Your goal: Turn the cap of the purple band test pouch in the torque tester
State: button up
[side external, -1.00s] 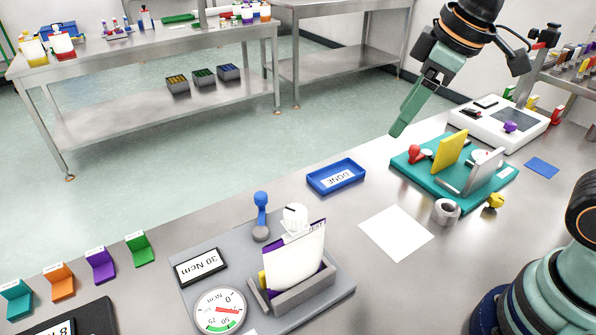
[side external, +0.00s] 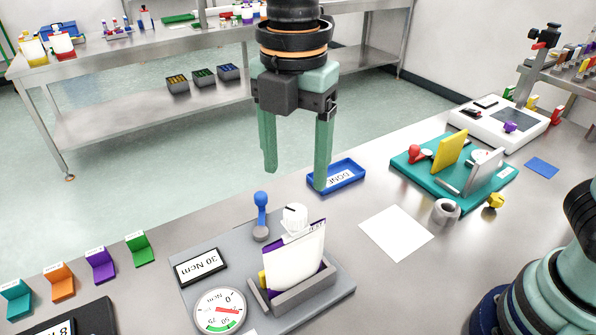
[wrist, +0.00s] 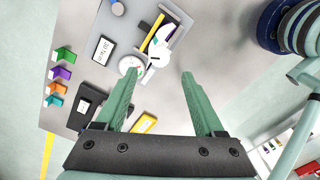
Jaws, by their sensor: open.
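The white pouch with a purple band (side external: 294,258) stands upright in the grey holder of the torque tester (side external: 339,289), its white cap (side external: 295,217) on top. The tester has a round dial (side external: 220,312) and a blue-knobbed lever (side external: 261,207). My gripper (side external: 296,178) hangs above and slightly behind the cap, open and empty, its two green fingers pointing down. In the wrist view, the cap (wrist: 155,60) shows beyond the fingertips, between the two fingers (wrist: 160,76); the pouch is seen from above.
A blue DONE tray (side external: 350,188) lies behind the tester. A teal fixture (side external: 409,170) with a yellow plate and a white sheet (side external: 396,233) are to the right. Colored stands, including a purple one (side external: 101,264), line the left edge.

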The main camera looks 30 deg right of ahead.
aim_at(295, 211)
notch_tip(295, 211, down, 8)
jog(key=shift+r, duration=0.1)
dwell(0.4)
grip_shut()
